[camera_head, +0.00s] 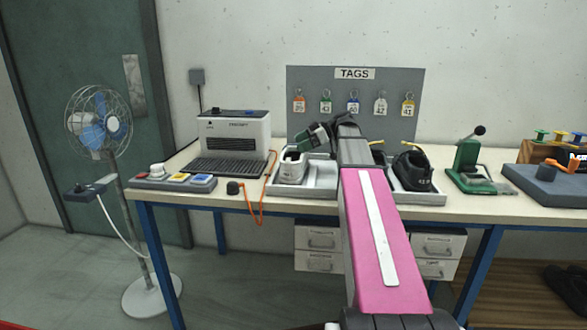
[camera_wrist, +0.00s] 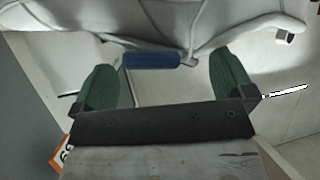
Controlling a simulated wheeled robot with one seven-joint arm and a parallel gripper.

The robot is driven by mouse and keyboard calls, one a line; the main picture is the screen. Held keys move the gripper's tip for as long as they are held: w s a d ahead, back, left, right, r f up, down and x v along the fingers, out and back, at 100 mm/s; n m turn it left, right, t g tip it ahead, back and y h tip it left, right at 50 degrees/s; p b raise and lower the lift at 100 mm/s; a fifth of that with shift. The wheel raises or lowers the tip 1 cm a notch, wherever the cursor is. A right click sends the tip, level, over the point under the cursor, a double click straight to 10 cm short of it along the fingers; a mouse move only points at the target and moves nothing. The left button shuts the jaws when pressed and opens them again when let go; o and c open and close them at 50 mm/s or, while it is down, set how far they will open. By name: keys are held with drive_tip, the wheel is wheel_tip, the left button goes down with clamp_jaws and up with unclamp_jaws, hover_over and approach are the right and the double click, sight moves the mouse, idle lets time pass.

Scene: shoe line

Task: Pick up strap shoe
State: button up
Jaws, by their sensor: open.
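A white shoe (camera_head: 292,167) sits in the left light tray on the bench. In the wrist view a pale shoe (camera_wrist: 180,18) with seams fills the top edge. A small blue piece (camera_wrist: 152,60) lies beside it, between my fingers in the picture; I cannot tell whether it is part of a strap. My gripper (camera_head: 316,136) is above the left tray, close to the white shoe. In the wrist view my gripper (camera_wrist: 162,66) has its two green fingers wide apart, with nothing visibly clamped. My arm hides part of the trays.
A dark shoe (camera_head: 412,172) sits in the right tray (camera_head: 428,198). A grey machine (camera_head: 235,133) stands at left, and a green press (camera_head: 468,165) at right. The tag board (camera_head: 355,92) rises close behind my gripper. An orange-edged tag (camera_wrist: 60,153) shows at lower left.

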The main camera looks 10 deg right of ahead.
drive_tip(key=shift+x, duration=1)
drive_tip(key=shift+s, duration=0.1)
drive_tip(key=c, duration=1.5)
drive_tip(key=shift+c, duration=0.2)
